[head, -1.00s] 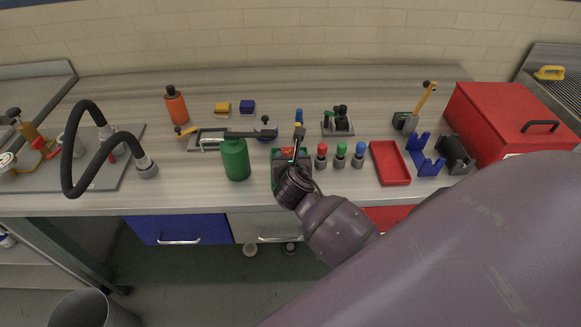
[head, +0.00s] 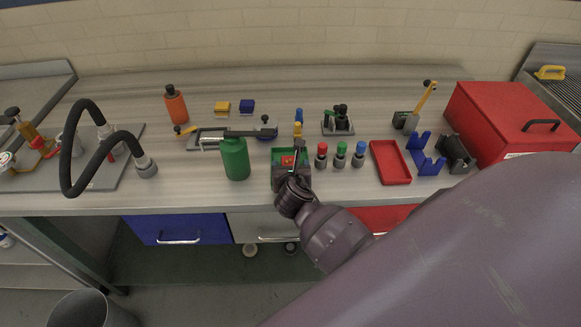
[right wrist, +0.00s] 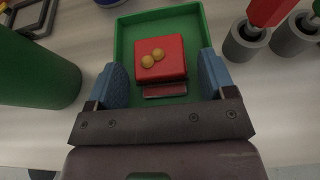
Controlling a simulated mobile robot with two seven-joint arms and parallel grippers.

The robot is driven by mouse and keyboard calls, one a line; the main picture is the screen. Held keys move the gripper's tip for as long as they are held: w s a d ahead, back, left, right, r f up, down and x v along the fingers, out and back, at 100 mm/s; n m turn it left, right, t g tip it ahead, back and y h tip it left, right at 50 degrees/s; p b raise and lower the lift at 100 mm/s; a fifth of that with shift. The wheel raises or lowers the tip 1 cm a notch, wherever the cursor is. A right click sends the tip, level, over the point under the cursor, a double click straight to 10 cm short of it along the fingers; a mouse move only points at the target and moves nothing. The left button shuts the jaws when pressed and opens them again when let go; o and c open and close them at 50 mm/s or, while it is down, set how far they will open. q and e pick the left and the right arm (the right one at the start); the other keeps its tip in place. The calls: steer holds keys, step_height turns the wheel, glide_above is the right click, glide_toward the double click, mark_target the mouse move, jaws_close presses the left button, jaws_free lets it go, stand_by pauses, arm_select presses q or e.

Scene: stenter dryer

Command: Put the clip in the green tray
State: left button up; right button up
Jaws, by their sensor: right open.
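The green tray (head: 278,157) stands near the front edge of the bench, right of the green bottle. Inside it lies a red block with two yellow round spots, which looks like the clip (right wrist: 160,58); in the head view it is a small red patch (head: 287,161). The tray (right wrist: 123,45) fills the middle of the right wrist view. My right gripper (right wrist: 162,75) is open, its blue-padded fingers apart on either side of the block, with a visible gap to it. In the head view, my right gripper (head: 297,155) is over the tray and partly hides it. My left gripper is not in view.
The green bottle (head: 235,160) stands close left of the tray. Several capped cylinders, one with a red cap (head: 321,150), stand close right, then a red tray (head: 390,162). A black hose (head: 67,150) arches at the left. A red toolbox (head: 505,120) stands at the right.

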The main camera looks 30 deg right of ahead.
steer(key=v, duration=1)
steer(key=s+f+m+y, duration=0.3)
steer(key=s+f+m, duration=0.2)
steer(key=m, duration=0.9)
steer(key=s+f+m+y, duration=0.4)
steer(key=s+m, duration=0.4)
steer(key=m, duration=0.6)
steer(key=shift+s+f+m+p, duration=0.35)
steer(key=shift+f+m, duration=0.05)
steer(key=shift+f, duration=0.3)
steer(key=shift+a, duration=0.1)
steer(key=shift+w+f+b, duration=0.15)
steer(key=shift+f+b, duration=0.05)
steer(key=shift+b, duration=0.2)
